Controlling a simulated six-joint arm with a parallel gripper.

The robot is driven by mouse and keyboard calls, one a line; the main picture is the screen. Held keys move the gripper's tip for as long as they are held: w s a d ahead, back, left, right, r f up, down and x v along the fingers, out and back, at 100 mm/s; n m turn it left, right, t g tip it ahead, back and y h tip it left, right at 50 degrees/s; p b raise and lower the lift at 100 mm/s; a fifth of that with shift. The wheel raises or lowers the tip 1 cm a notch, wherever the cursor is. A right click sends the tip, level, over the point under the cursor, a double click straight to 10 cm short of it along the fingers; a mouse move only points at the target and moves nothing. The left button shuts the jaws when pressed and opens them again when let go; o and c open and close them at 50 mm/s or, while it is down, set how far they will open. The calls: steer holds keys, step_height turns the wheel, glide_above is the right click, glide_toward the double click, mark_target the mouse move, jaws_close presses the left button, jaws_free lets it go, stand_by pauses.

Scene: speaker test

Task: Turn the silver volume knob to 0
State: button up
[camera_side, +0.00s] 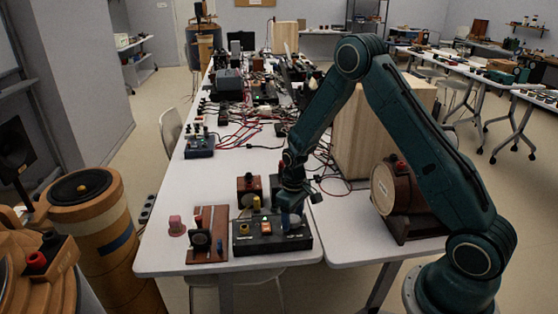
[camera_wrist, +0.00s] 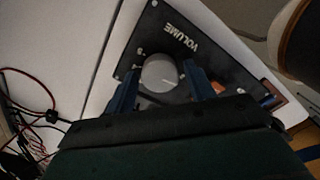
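The silver volume knob (camera_wrist: 160,72) sits on a dark panel (camera_wrist: 205,62) with white "VOLUME" lettering and scale marks beside it. A faint line shows on the knob's right side, but I cannot read its setting. My gripper (camera_wrist: 160,82) has one finger on each side of the knob, with what looks like a narrow gap on both sides. In the side view my gripper (camera_side: 290,207) points down at the right end of the black control box (camera_side: 272,244) and largely hides the knob.
A brown round device (camera_side: 398,190) stands to the right. Red cables (camera_side: 243,135) lie behind.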

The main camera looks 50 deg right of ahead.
mark_target(293, 218)
steer(key=shift+o, duration=0.2)
steer(key=shift+r, duration=0.1)
step_height(293, 218, up, 14)
steer(key=shift+f, duration=0.2)
stand_by(0.6)
steer(key=s+a+r+t, duration=0.1)
steer(key=s+a+r, duration=0.2)
steer(key=s+r, duration=0.3)
steer(key=s+a+r+t, duration=0.25)
steer(key=s+r, duration=0.25)
steer(key=r, duration=0.4)
steer(key=s+a+r+t, duration=0.1)
steer(key=s+a, duration=0.1)
steer(key=s, duration=0.5)
steer(key=s+a+r+t, duration=0.1)
steer(key=s+a+r, duration=0.1)
steer(key=s, duration=0.5)
